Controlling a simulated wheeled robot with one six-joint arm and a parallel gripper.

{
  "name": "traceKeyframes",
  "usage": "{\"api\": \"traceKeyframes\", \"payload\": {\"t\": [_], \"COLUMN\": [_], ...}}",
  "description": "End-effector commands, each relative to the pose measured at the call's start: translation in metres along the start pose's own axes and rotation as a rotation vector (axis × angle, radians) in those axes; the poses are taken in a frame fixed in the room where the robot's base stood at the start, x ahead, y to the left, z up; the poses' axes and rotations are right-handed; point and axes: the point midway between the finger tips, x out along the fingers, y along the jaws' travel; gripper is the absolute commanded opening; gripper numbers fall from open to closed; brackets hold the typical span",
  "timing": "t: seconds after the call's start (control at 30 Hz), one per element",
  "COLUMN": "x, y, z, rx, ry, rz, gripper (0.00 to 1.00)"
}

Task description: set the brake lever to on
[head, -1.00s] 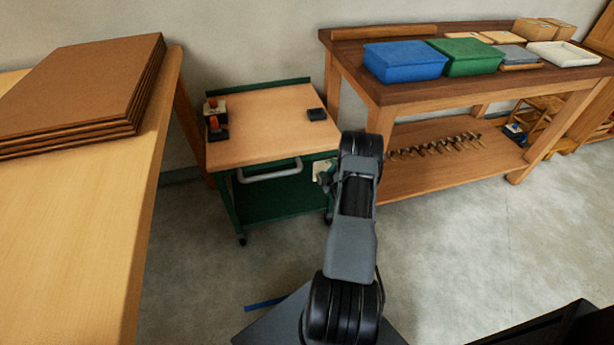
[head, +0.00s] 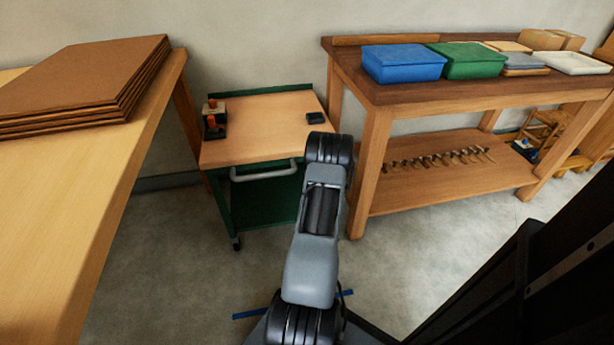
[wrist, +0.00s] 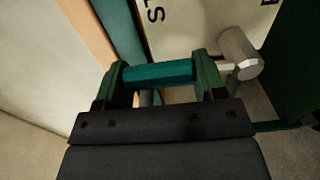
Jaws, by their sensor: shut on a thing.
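In the wrist view a teal bar, which looks like the grip of the brake lever (wrist: 160,73), lies crosswise between the two fingers of my gripper (wrist: 158,80). The gripper is shut on it. Behind it is a cream plate (wrist: 195,25) with dark letters, only partly in view. A grey faceted metal knob (wrist: 238,53) sticks out just right of the right finger. In the head view the green cart (head: 262,128) stands beyond my arm, which hides the gripper, lever and plate. The lever's setting cannot be read.
A wooden table (head: 85,190) with stacked brown boards (head: 85,85) stands at left. A workbench (head: 385,92) with blue (head: 404,63) and green boxes (head: 466,58) stands at right. The cart carries small items (head: 214,120) and a front handle (head: 264,173).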

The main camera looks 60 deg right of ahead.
Motion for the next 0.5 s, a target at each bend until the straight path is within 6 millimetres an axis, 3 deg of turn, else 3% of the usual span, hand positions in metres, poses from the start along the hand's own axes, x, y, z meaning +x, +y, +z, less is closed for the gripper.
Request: {"api": "traceKeyframes", "payload": {"t": [0.47, 0.5], "x": [-0.001, -0.0009], "y": [-0.0009, -0.0009], "z": [0.0018, 0.0017], "rx": [-0.019, -0.018], "ry": [-0.005, -0.005], "rz": [-0.003, -0.003], "gripper": [0.21, 0.67]}}
